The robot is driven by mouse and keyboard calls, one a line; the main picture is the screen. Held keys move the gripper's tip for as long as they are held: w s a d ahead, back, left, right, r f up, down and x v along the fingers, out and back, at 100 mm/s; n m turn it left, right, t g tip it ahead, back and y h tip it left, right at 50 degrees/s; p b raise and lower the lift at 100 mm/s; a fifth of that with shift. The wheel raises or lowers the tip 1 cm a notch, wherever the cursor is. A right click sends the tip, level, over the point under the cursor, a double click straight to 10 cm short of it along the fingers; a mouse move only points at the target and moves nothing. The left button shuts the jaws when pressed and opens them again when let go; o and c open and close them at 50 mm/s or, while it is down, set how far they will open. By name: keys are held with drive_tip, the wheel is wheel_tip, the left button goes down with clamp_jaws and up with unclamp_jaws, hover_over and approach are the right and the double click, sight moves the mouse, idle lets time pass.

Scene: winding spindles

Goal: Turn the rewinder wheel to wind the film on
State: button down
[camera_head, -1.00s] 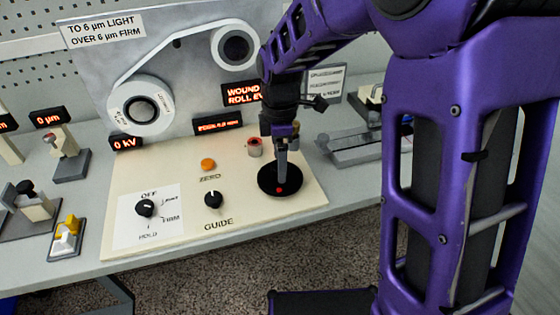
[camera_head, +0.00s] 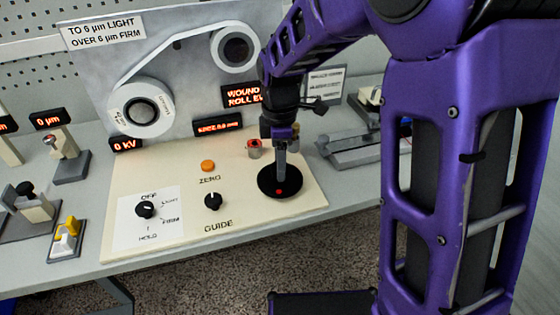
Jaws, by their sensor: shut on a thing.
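The rewinder wheel is a flat black disc (camera_head: 268,187) with a red dot, lying on the right part of the cream panel. My gripper (camera_head: 280,175) points down onto the disc and is shut at its middle. The fingers hide whatever they grip on the wheel. Behind the panel, white film runs between a large lower-left reel (camera_head: 140,107) and a smaller upper-right reel (camera_head: 235,49). A lit red display (camera_head: 243,95) reads "WOUND ROLL EV...", partly hidden by my arm. A smaller lit display (camera_head: 218,124) sits below it; its text is too small to read surely.
The cream panel (camera_head: 125,185) also carries an OFF/HOLD/FIRM selector (camera_head: 145,209), a GUIDE knob (camera_head: 213,201), an orange ZERO button (camera_head: 208,165) and a small red-topped part (camera_head: 254,149). A grey metal fixture (camera_head: 350,148) stands at right. My purple arm fills the right side.

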drive_tip(key=shift+m, duration=0.3)
drive_tip(key=m+p, duration=0.1)
drive_tip(key=m, duration=0.2)
drive_tip(key=shift+m, duration=0.4)
drive_tip(key=m+p, duration=0.1)
drive_tip(key=m, duration=0.4)
drive_tip(key=m+p, duration=0.1)
drive_tip(key=m, duration=0.4)
drive_tip(key=shift+m, duration=0.4)
drive_tip(key=m, duration=0.4)
drive_tip(key=shift+m+p, duration=0.3)
drive_tip(key=shift+c, duration=1.3)
unclamp_jaws()
